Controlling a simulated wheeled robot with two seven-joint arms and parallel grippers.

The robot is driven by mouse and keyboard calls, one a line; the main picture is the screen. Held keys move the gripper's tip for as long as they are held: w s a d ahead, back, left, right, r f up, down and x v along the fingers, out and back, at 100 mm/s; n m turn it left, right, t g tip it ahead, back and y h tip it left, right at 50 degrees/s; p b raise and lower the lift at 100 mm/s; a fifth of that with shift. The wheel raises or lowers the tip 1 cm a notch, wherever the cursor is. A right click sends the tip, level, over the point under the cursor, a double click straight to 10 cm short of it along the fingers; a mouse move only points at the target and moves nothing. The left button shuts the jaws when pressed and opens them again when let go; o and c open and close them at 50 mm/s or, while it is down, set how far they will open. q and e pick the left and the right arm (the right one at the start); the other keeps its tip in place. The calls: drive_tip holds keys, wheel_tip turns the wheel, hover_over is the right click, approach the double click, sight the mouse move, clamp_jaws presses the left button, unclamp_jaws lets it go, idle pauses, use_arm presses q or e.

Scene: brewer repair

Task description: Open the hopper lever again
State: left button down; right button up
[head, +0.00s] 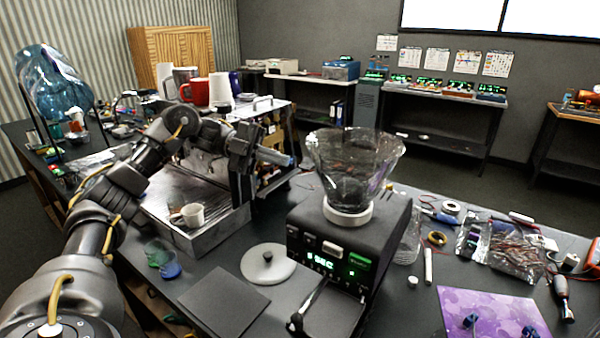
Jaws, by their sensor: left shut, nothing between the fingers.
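The clear hopper (352,160) stands upright on a white collar (347,211) on top of the black machine (325,255) with green lit displays. I cannot make out a lever on the hopper or its collar with certainty. A dark handle (308,305) slants down at the machine's front left. My left gripper (288,160) is shut and empty, to the left of the hopper at about its mid height and apparently apart from it. My right gripper is not in view.
A white round lid (268,263) and a dark flat mat (222,303) lie left of the machine. A white cup (190,214) sits on the espresso machine's tray. A purple mat (490,313), tools and cables cover the right. Clear plastic cups (408,240) stand right of the machine.

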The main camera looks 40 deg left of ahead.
use_arm(q)
drive_tip(key=shift+s+a+r, duration=0.2)
drive_tip(key=shift+s+a, duration=0.05)
drive_tip(key=shift+a, duration=0.35)
drive_tip(key=shift+s+a+r, duration=0.15)
drive_tip(key=shift+s+a, duration=0.1)
drive_tip(key=shift+a, duration=0.3)
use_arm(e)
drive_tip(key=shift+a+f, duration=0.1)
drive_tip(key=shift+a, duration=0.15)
use_arm(q)
drive_tip(key=shift+d, duration=0.1)
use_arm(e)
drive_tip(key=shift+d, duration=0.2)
use_arm(q)
drive_tip(key=shift+w, duration=0.1)
